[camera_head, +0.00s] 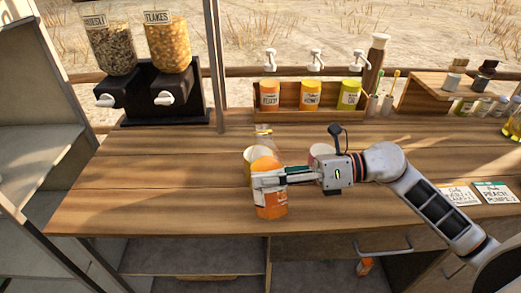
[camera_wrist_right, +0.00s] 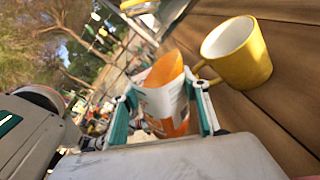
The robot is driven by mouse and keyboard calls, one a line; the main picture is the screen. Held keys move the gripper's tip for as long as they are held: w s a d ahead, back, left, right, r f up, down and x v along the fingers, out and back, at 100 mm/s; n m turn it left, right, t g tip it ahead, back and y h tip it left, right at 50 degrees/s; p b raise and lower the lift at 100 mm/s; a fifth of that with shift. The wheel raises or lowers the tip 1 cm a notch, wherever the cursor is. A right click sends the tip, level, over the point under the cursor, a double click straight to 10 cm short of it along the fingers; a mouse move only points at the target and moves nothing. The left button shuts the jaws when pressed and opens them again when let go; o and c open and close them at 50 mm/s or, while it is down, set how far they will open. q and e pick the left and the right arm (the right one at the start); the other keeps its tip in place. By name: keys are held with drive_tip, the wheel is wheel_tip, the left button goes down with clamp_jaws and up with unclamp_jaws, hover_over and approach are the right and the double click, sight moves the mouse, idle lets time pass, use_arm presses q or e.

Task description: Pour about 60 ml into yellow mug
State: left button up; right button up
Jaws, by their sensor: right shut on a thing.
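My right gripper (camera_head: 270,178) is shut on an orange container with a white label (camera_head: 270,203), over the front middle of the counter. The container also shows between the fingers in the right wrist view (camera_wrist_right: 166,98). It looks close to upright in the head view; I cannot tell a slight tilt. The yellow mug (camera_wrist_right: 246,58) stands on the counter beside the container, apart from it in the wrist view, empty as far as I see. In the head view only a sliver of the mug (camera_head: 248,158) shows behind the container. No stream of liquid shows. My left gripper is not in view.
A clear glass vessel (camera_head: 264,138) stands behind the mug. A pale cup (camera_head: 321,150) is partly hidden behind my right wrist. A wooden rack (camera_head: 283,116) with several jars stands at the back. Cereal dispensers (camera_head: 155,97) stand at back left. The counter's left is clear.

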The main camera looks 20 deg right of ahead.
sight(256, 195)
drive_tip(key=shift+s+r+m+g+p, duration=0.1)
drive_tip(key=shift+s+m+g+p, duration=0.25)
drive_tip(key=shift+m+p, duration=0.6)
drive_tip(key=shift+s+a+f+m, duration=0.15)
drive_tip(key=shift+f+m, duration=0.1)
drive_tip(key=shift+f, duration=0.3)
drive_tip(key=shift+s+d+f+m, duration=0.1)
drive_tip(key=shift+s+f+m, duration=0.1)
drive_tip(key=shift+f, duration=0.35)
drive_tip(key=shift+s+f+m+g+p, duration=0.3)
drive_tip(key=shift+m+p, duration=0.4)
drive_tip(key=shift+p, duration=0.35)
drive_tip(key=p, duration=0.1)
drive_tip(key=r+m+g+p, duration=0.1)
drive_tip(key=p, duration=0.1)
drive_tip(key=shift+s+a+r, duration=0.1)
drive_tip(key=shift+s+r, duration=0.15)
drive_tip(key=shift+w+r+m+h+p, duration=0.2)
drive_tip(key=shift+r+m+h+p, duration=0.1)
drive_tip(key=shift+m+p, duration=0.3)
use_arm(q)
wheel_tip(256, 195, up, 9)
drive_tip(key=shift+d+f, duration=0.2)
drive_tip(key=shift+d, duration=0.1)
